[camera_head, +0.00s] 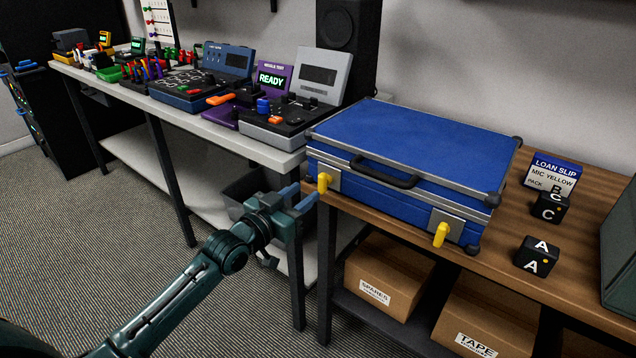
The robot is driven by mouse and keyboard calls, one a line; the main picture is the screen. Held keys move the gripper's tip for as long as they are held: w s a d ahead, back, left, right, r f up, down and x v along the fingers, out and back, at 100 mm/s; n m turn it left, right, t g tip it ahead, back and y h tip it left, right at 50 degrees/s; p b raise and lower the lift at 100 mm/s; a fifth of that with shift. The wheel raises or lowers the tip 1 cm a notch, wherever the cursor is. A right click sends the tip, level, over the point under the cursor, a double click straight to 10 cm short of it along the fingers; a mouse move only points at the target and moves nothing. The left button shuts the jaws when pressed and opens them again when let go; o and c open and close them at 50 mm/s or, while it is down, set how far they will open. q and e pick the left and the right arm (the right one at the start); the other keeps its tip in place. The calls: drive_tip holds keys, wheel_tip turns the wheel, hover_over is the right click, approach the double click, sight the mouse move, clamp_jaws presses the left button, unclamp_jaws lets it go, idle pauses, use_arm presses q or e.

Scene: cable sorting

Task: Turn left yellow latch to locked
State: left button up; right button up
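The closed blue case (415,140) lies on the wooden bench with its handle facing me. The left yellow latch (323,183) stands upright on the metal plate at the case's front left. The right yellow latch (440,235) is tilted slightly at the front right. My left gripper (299,197) comes in from the lower left. Its two blue fingertips are apart, just left of the left yellow latch, with nothing visible between them. I cannot tell whether a fingertip touches the latch. My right gripper is out of view.
A loan slip card (553,174) and black lettered cubes (536,257) stand right of the case. The white bench (260,152) at left carries several devices. Cardboard boxes (385,275) sit on the shelf below. The floor at left is clear.

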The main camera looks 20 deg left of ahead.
sight(320, 181)
use_arm(q)
drive_tip(key=x, duration=0.6)
drive_tip(key=shift+w+b, duration=0.15)
drive_tip(key=shift+b, duration=0.15)
clamp_jaws()
